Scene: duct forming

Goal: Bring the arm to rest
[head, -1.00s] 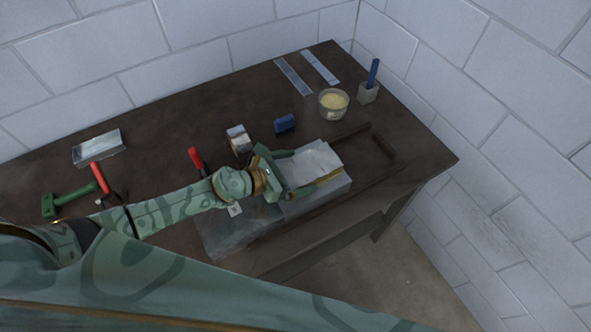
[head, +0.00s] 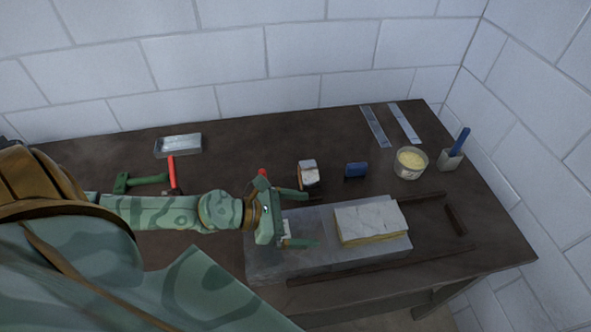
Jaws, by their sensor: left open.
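My left gripper (head: 312,219) is open and empty, its two fingers pointing right over the left part of a grey metal sheet (head: 275,262) on the dark table. A pale, yellowish-edged block (head: 369,222) lies on the right part of the sheet, apart from the fingertips. My left arm comes in from the left, above the table. My right gripper is not in view.
Brick walls stand behind and right.

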